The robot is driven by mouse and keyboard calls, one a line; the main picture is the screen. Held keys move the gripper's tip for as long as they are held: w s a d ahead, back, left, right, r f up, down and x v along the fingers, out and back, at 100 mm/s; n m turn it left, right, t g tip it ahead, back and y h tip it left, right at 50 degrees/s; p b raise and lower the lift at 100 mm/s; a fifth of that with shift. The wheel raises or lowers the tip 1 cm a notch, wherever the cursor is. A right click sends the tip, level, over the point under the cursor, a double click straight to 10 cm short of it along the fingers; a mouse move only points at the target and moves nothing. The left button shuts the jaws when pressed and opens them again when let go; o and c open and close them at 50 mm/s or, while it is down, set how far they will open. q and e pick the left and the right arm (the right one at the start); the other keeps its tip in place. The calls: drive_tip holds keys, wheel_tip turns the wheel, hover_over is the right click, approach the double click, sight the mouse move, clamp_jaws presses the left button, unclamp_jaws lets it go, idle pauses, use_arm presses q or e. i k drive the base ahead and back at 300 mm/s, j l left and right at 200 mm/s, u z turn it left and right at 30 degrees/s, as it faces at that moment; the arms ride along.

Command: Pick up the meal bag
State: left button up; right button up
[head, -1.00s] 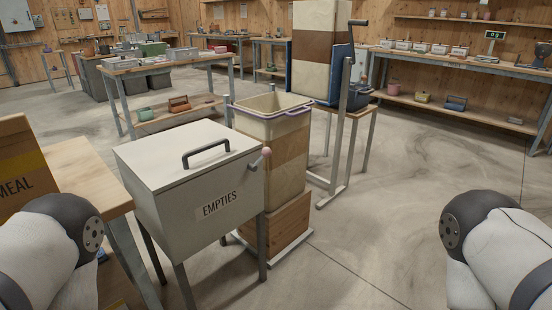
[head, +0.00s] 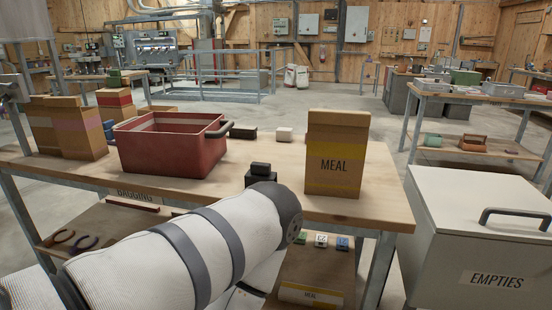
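The meal bag (head: 335,165) is a brown paper bag with a yellow band and the word MEAL. It stands upright near the right end of the wooden bench (head: 385,208) in the head view. My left arm comes in from the lower left, in front of the bench, and its upper part lies left of the bag. My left gripper is not visible. My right arm and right gripper are out of the picture. Nothing is seen touching the bag.
A red crate (head: 170,145) with a dark handle stands left of the bag. Several brown bags (head: 78,130) stand at the bench's left. A small black block (head: 260,174) sits between crate and bag. The grey EMPTIES bin (head: 478,240) stands close at right.

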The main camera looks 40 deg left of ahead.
sight(337, 140)
drive_tip(key=j+u, duration=0.1)
drive_tip(key=u, duration=0.7)
